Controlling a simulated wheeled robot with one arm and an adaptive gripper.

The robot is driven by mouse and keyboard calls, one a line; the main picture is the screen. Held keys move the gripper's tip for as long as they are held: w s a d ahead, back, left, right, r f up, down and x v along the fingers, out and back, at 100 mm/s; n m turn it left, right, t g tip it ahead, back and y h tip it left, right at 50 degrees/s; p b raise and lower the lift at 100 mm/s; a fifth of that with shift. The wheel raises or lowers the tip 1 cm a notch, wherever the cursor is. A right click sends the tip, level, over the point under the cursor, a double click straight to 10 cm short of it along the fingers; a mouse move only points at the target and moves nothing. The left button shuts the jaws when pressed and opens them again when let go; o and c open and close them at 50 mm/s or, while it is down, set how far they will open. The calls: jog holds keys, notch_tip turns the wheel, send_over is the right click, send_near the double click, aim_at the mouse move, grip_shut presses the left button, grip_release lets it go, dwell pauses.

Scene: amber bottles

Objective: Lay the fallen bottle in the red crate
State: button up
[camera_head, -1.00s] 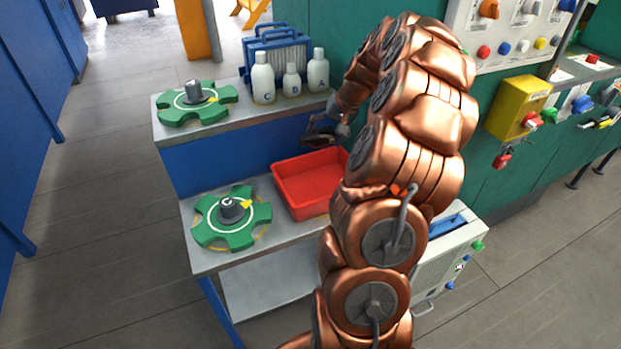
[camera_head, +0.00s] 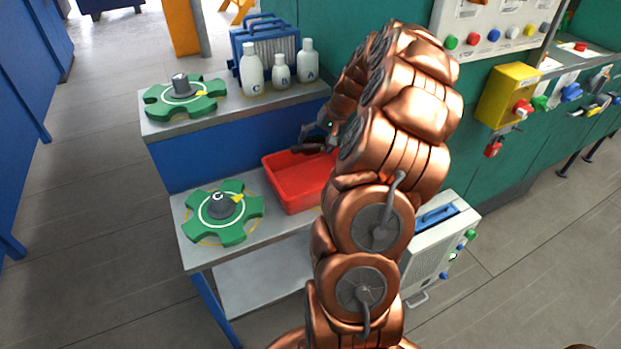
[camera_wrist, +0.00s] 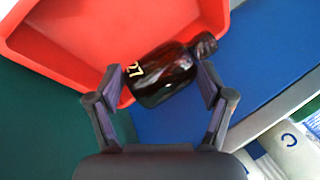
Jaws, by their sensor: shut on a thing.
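A dark amber bottle (camera_wrist: 163,77) with "27" on it is held between the two fingertips of my gripper (camera_wrist: 158,85) in the wrist view. Its cap points to the upper right. The red crate (camera_wrist: 45,42) shows behind and beyond the bottle, its rim running past the bottle's left side. In the head view, my gripper (camera_head: 318,146) is at the back right rim of the red crate (camera_head: 290,200), at about the rim's level or a little above. The crate's visible floor is bare; my arm hides its right side. The bottle cannot be made out clearly in the head view.
The crate stands on the lower shelf (camera_head: 262,238) beside a green knobbed wheel (camera_head: 222,212). The upper shelf (camera_head: 215,118) holds another green wheel (camera_head: 184,95), several white bottles (camera_head: 252,76) and a blue case (camera_head: 265,45). A blue panel (camera_head: 205,160) rises behind the crate.

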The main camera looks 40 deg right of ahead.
jog(key=o, duration=1.1)
jog(key=shift+r, duration=0.15)
jog(key=v, duration=1.1)
jog(key=shift+s+r, duration=0.15)
jog(key=shift+r, duration=0.2)
jog(key=s+a+r+n+g+p, duration=0.1)
jog(key=a+r+n+g, duration=0.15)
jog(key=a, duration=1.05)
jog(key=a+r+n+g+p, duration=0.1)
jog(key=a+r+n, duration=0.15)
jog(key=a, duration=1.15)
jog(key=s+a+n+g+p, duration=0.2)
jog(key=s+a+n, duration=0.1)
jog(key=s+a, duration=0.6)
jog(key=s+a+f, duration=0.1)
jog(key=s, duration=0.3)
jog(key=s+a+f+n+h, duration=0.1)
jog(key=s, duration=0.4)
jog(key=s+a+f+g+h+p, duration=0.1)
jog(key=s+f, duration=0.1)
jog(key=s, duration=0.3)
jog(key=shift+a+n, duration=0.3)
jog(key=shift+a, duration=0.1)
